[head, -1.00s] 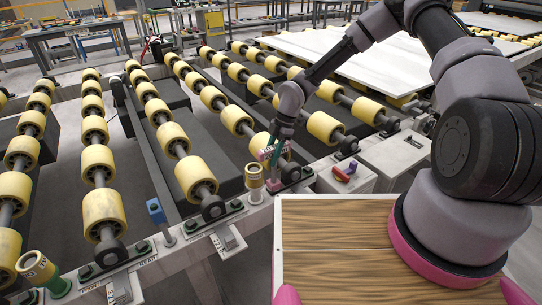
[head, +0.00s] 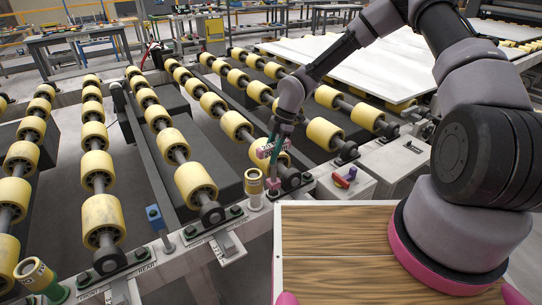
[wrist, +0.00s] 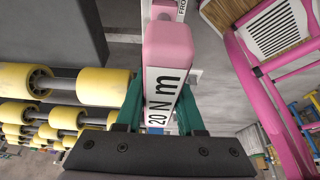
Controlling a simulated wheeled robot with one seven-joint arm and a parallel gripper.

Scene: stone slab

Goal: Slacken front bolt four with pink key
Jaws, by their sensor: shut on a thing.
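My gripper (head: 277,130) is shut on the pink key (head: 270,148), which has a white label. In the wrist view the key (wrist: 172,58) sits between the green fingers, its label reading "20 N m". The key is over the front rail, close to a dark roller bearing block (head: 290,178). Other bearing blocks with dark bolts stand along the rail, one at the left (head: 108,260) and one in the middle (head: 212,215). The key's working tip and any contact with a bolt are hidden, and I cannot tell which bolt is number four.
A yellow cup-like holder (head: 253,184) stands just left of the key, and another in a green base (head: 35,274) at lower left. A blue post (head: 155,217) rises from the rail. Red and purple pieces (head: 345,177) lie on a grey box. Yellow rollers (head: 195,180) fill the area behind.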

